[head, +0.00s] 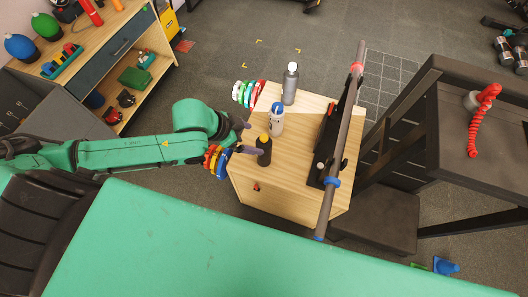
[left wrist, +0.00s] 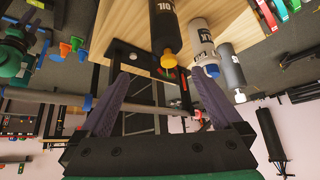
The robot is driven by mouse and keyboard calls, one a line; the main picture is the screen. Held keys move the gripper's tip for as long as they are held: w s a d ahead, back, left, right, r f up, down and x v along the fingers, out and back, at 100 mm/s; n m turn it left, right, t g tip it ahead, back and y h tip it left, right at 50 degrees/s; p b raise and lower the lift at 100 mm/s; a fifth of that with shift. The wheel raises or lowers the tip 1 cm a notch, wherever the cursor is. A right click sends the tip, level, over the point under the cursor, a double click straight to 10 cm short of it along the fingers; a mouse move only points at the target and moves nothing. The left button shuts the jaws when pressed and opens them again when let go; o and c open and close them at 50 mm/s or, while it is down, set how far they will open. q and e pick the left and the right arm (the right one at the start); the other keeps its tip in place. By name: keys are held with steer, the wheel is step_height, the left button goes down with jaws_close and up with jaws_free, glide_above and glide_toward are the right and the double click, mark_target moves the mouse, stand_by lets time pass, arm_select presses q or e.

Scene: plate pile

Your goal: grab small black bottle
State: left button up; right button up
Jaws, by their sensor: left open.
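The small black bottle (head: 264,152) with a yellow-orange cap stands upright on the wooden table, near its left edge. My left gripper (head: 246,137) is open beside it, on its left, with one finger close to the bottle. In the left wrist view, the black bottle (left wrist: 163,22) shows ahead of the open fingers (left wrist: 157,75), roughly centred between them, with nothing held. I cannot tell whether a finger touches it. My right gripper is not in view.
A white bottle with a blue cap (head: 277,121) and a grey bottle (head: 290,86) stand behind the black one. A bar (head: 347,117) on a black rack crosses the table's right side. Colourful items (head: 215,161) hang at the left edge. A green surface (head: 200,240) lies in front.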

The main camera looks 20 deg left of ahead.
mark_target(264, 146)
arm_select(q)
steer(key=w+d+f, duration=0.1)
steer(key=f, duration=0.3)
steer(key=w+d+f, duration=0.1)
steer(key=w+f, duration=0.1)
steer(key=f, duration=0.2)
steer(key=w+f, duration=0.1)
steer(key=f, duration=0.3)
steer(key=shift+w+d+f, duration=0.25)
steer(key=shift+d+f, duration=0.05)
steer(key=shift+d, duration=0.1)
steer(key=shift+r, duration=0.1)
jaws_close()
